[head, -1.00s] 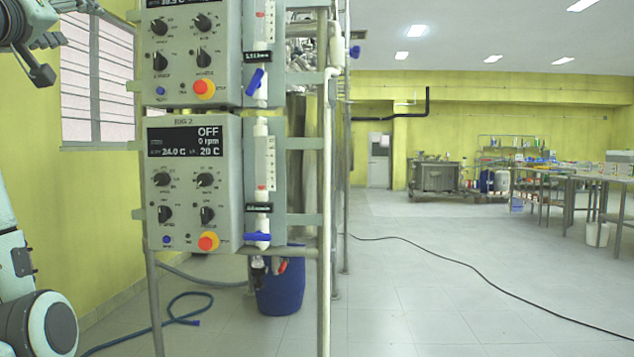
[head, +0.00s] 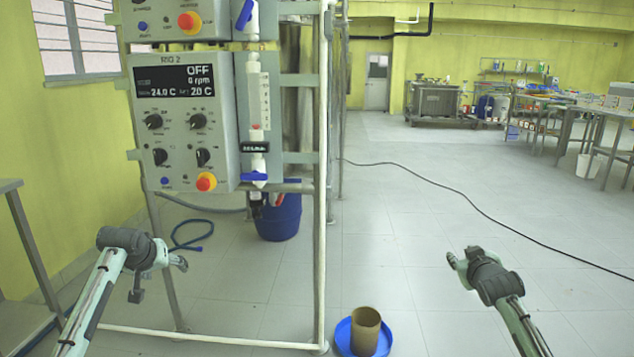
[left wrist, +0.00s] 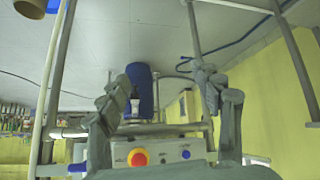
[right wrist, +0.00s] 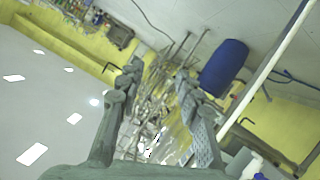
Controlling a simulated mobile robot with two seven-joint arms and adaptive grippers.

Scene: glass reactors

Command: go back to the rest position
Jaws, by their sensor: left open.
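My left gripper (head: 160,278) is in the lower left of the head view, below and in front of the RIG 2 control box (head: 183,125). Its fingers are apart with nothing between them. The left wrist view shows both of its fingers (left wrist: 160,95) spread, with the box beyond them. My right gripper (head: 458,266) is in the lower right of the head view, over open floor. In the right wrist view its two fingers (right wrist: 157,80) stand apart and the gap between them is empty. Both arms come in from the bottom of the head view.
The metal frame (head: 321,200) carries the boxes and a valve tube (head: 256,120). A blue drum (head: 279,217) stands behind it. A blue tray (head: 343,335) with a brown cylinder (head: 365,332) is at the frame's foot. A metal table (head: 20,325) is at left.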

